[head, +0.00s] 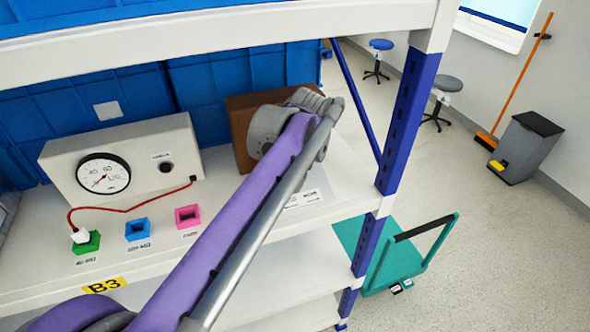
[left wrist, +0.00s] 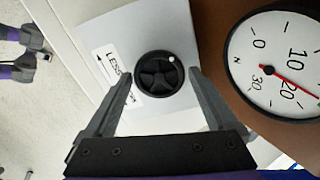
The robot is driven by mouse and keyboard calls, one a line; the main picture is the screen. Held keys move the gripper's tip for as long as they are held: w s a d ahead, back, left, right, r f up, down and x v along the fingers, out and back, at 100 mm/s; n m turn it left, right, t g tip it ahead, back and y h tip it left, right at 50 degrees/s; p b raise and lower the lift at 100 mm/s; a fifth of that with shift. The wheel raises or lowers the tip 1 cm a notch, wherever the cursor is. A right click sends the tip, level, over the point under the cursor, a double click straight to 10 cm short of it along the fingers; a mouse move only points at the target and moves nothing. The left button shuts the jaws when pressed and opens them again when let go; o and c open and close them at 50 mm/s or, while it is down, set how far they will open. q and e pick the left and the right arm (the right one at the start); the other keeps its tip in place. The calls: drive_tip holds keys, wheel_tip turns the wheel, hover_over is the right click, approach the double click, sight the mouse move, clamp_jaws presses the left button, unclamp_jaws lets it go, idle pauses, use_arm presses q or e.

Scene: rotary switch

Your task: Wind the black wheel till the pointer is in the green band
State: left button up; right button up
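In the left wrist view, the black wheel (left wrist: 150,82) is a round, spoked knob with a white dot near its rim, on a pale panel. My left gripper (left wrist: 162,74) is open, with one finger on each side of the wheel; I cannot tell whether either touches it. A round white gauge (left wrist: 262,45) is beside it, cut off by the right edge. Its red pointer (left wrist: 281,76) passes close to the 20 mark. In the head view my left arm hides the wheel and gauge face. My right gripper is in neither view.
A label (left wrist: 112,68) reading LESS with an arrow is beside the wheel. On the shelf stand another gauge box (head: 60,165) with a red cable, and green (head: 92,246), blue (head: 138,230) and pink (head: 188,217) sockets. A blue upright (head: 405,120) stands right of my arm.

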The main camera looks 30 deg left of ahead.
use_arm(q)
drive_tip(key=shift+o, duration=0.3)
drive_tip(key=v, duration=0.7)
drive_tip(key=shift+r, duration=0.25)
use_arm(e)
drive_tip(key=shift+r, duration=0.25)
use_arm(q)
drive_tip(key=shift+s+d+f, duration=0.1)
